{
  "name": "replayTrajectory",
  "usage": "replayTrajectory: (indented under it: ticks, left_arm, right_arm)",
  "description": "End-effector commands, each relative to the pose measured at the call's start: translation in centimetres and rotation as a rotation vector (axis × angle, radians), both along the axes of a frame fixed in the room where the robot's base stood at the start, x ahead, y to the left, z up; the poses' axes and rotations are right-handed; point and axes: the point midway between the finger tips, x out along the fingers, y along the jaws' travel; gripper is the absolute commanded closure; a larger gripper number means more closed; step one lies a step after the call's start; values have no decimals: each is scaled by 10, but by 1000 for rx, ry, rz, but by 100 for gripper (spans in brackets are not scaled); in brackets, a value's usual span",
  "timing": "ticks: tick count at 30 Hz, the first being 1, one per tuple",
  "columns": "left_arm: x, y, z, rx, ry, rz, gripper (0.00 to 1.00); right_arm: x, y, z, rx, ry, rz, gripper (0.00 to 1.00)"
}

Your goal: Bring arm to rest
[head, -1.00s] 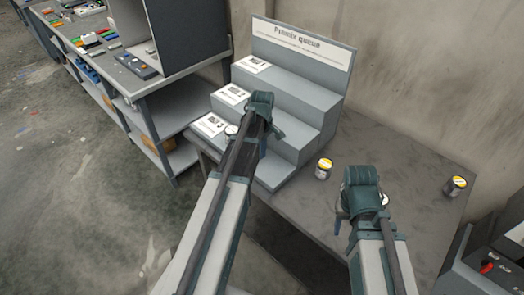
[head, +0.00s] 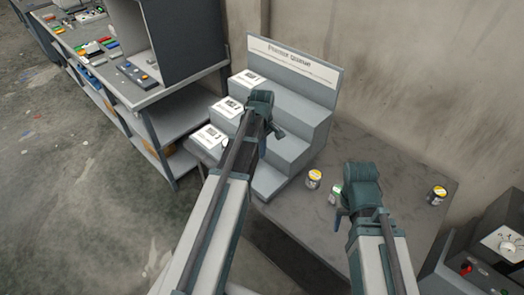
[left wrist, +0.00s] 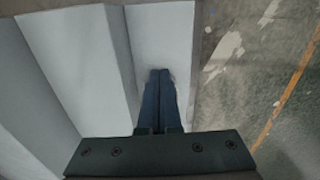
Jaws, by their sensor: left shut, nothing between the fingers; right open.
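My left gripper (left wrist: 160,75) is shut and empty in the left wrist view, its dark fingers together over a pale grey step of the stepped stand (left wrist: 68,60). In the head view my left arm reaches over the front of that stand (head: 300,118), hiding part of its steps. My right gripper (head: 341,217) is above the table at the right. It is open, with its fingers partly hidden by my own wrist. A can with a green label (head: 335,193) stands just left of it, partly covered.
A yellow-topped can (head: 314,178) stands by the stand, another (head: 438,195) near the table's right edge. A shelved workbench (head: 165,92) is at left, a dark box with a red control (head: 480,262) at right. Bare table (head: 395,165) lies behind my right gripper.

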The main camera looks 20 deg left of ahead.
Motion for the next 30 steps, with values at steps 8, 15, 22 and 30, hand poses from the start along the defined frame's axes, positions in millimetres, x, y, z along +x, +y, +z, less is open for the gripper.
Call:
replayTrajectory:
  ticks: [8,15,22,30]
  left_arm:
    - [0,0,6,0,0,0,100]
    - [-12,-24,0,5,6,-116,100]
    - [-83,-131,-22,36,42,-778,100]
    - [-157,-201,-38,62,91,-1429,100]
  right_arm:
    - [0,0,6,0,0,-1,50]
    - [0,0,0,0,0,-1,50]
    - [0,0,-23,0,0,-1,50]
    - [0,0,-39,0,0,-1,50]
